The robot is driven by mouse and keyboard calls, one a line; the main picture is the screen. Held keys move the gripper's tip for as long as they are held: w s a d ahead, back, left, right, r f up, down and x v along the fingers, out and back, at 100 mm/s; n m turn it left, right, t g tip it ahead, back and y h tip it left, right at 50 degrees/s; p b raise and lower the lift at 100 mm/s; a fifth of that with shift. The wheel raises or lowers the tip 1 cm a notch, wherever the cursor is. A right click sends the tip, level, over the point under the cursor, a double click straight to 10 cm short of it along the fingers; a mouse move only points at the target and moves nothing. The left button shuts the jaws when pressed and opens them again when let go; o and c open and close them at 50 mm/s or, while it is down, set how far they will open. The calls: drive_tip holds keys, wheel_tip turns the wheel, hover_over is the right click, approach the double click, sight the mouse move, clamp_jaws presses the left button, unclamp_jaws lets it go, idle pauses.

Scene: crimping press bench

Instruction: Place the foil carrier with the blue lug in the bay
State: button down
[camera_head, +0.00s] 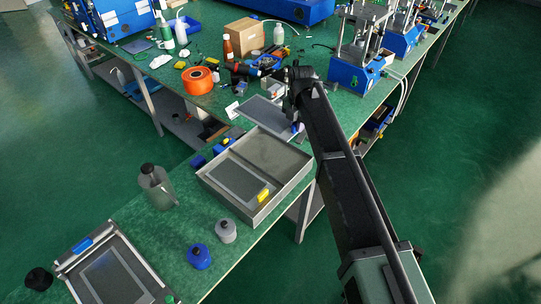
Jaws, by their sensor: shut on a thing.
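My gripper (297,112) is at the far end of my arm, above the bench behind the grey tray. It is shut on the blue lug (297,127) at the right end of a flat grey foil carrier (262,114). The carrier extends to the left of my gripper; whether it touches the bench is unclear. The fingers are small and partly hidden by my arm. Another grey foil carrier (235,181) with a yellow lug (264,195) lies in the grey tray (210,187). I cannot tell for certain which place is the bay.
A metal frame (70,266) with a dark panel and blue label stands front left. A grey jug (156,186), blue bottle (198,256) and grey bottle (225,231) stand near the tray.

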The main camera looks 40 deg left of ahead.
sight(293, 169)
wheel_tip(293, 169, down, 21)
drive_tip(key=b, duration=2)
drive_tip(key=shift+r, duration=0.5)
drive_tip(key=shift+f, duration=0.15)
drive_tip(key=c, duration=1.4)
unclamp_jaws()
wheel_tip(293, 169, up, 12)
drive_tip(key=p, duration=1.2)
drive_tip(key=shift+r, duration=0.2)
drive_tip(key=shift+f, duration=0.1)
